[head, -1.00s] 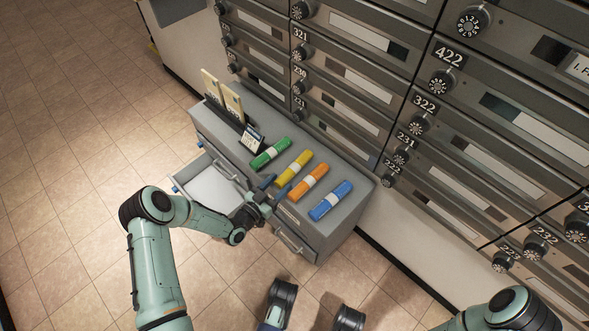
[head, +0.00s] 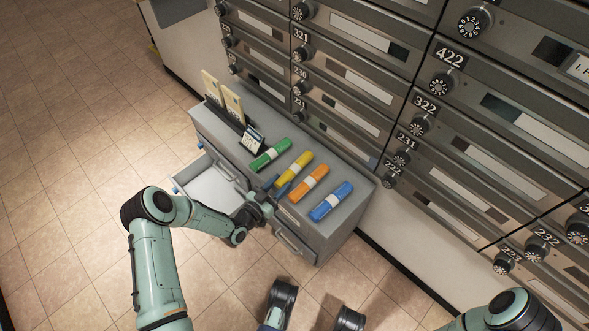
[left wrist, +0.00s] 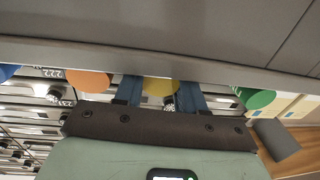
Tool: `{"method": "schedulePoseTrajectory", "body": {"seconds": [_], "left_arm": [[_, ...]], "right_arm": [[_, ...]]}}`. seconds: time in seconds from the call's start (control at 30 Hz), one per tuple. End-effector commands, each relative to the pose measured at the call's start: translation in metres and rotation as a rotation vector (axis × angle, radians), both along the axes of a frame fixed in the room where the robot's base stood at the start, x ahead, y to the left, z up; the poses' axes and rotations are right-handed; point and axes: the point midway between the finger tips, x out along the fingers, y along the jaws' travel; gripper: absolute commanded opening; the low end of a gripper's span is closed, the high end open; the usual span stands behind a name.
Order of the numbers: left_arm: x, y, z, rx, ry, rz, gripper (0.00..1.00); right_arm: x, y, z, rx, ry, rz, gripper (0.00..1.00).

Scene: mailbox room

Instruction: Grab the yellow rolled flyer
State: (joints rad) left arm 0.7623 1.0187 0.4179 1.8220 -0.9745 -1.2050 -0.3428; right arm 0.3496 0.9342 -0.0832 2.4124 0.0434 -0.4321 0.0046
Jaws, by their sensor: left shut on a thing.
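The yellow rolled flyer (head: 298,164) has a white band and lies on top of the grey cabinet, between a green roll (head: 270,155) and an orange roll (head: 310,182). My left gripper (head: 277,187) is at its near end, at the cabinet's front edge, with its blue fingers shut on it. In the left wrist view the round yellow end (left wrist: 160,84) sits between the two fingers (left wrist: 160,95); the cabinet edge hides part of it. My right gripper is out of view; only part of that arm shows at the lower right.
A blue roll (head: 331,201) lies right of the orange one on the grey cabinet (head: 352,178). A holder with cards (head: 229,105) stands at the cabinet's far left end. An open drawer (head: 213,190) sticks out below my left forearm. Mailboxes (head: 345,90) rise behind.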

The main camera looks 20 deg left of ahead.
Motion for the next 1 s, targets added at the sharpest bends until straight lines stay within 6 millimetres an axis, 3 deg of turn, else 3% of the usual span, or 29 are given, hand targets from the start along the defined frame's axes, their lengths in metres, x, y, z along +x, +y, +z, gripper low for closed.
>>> {"method": "schedulePoseTrajectory", "body": {"seconds": [1.0], "left_arm": [[0.000,0.000,0.040,0.000,-0.001,0.000,0.10]], "right_arm": [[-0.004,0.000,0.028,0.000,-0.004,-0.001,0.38]]}}
